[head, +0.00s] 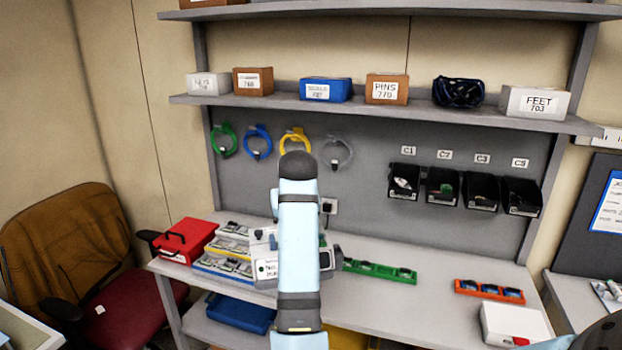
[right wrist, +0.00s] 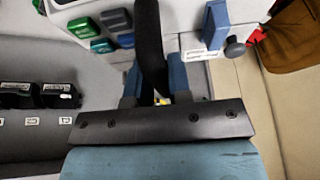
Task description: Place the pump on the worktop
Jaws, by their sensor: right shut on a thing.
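The pump, a pale box with a printed label (head: 265,248), is over the left-middle of the worktop (head: 425,300) in the head view. My light blue right arm covers its middle. In the right wrist view the pale pump body (right wrist: 185,18) shows green and blue parts and a blue clamp with a dark knob (right wrist: 235,48). My right gripper (right wrist: 155,88) is shut on the pump's black handle (right wrist: 149,40), with blue fingers on either side. The head view hides these fingers. I cannot tell whether the pump's underside touches the worktop. My left gripper is not in view.
A red toolbox (head: 185,240) and stacked trays of parts (head: 228,262) stand left of the pump. A green strip (head: 380,271) is close on its right. An orange tray (head: 489,291) and a white box (head: 512,325) are further right. Black bins (head: 442,188) hang behind.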

